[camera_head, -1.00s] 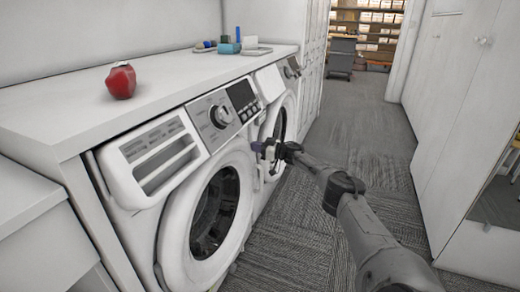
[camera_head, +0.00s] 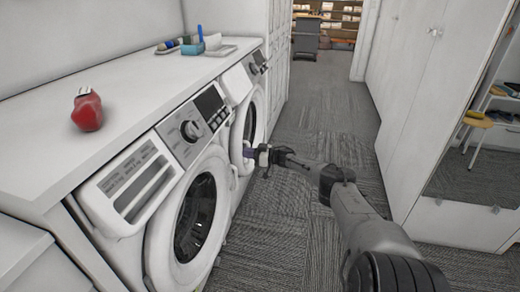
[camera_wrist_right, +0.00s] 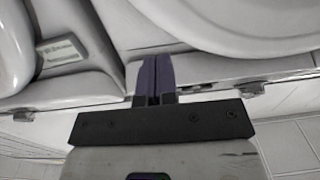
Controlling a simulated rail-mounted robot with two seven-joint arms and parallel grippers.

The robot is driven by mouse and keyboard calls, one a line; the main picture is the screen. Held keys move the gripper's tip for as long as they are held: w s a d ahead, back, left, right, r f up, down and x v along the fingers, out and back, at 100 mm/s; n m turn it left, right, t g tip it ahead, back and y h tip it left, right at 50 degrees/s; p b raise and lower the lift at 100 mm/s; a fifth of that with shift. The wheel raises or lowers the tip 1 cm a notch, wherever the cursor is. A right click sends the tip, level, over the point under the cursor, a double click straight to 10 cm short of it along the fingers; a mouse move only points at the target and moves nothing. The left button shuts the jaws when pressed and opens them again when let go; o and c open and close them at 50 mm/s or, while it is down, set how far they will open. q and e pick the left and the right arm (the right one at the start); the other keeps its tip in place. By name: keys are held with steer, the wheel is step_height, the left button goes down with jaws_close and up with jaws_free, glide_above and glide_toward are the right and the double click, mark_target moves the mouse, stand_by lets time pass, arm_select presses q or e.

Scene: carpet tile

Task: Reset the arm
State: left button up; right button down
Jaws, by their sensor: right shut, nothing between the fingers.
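My right gripper (camera_head: 250,153) is at the end of my right arm, which comes in from the lower right in the head view. White machine surfaces lie just beyond the fingertips there. Whether the fingers touch a machine I cannot tell. My left gripper is not in view.
A white counter (camera_head: 130,100) runs above the two machines. On it are a red object (camera_head: 88,112), a blue holder (camera_head: 192,46) and a tray (camera_head: 222,50). Carpeted floor (camera_head: 320,110) is open down the aisle. White cabinets (camera_head: 415,90) line the right. A yellow-topped stool (camera_head: 478,120) shows far right.

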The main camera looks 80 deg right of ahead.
steer(key=s+p, duration=0.2)
steer(key=s, duration=0.3)
steer(key=shift+s+p, duration=0.1)
steer(key=shift+p, duration=0.25)
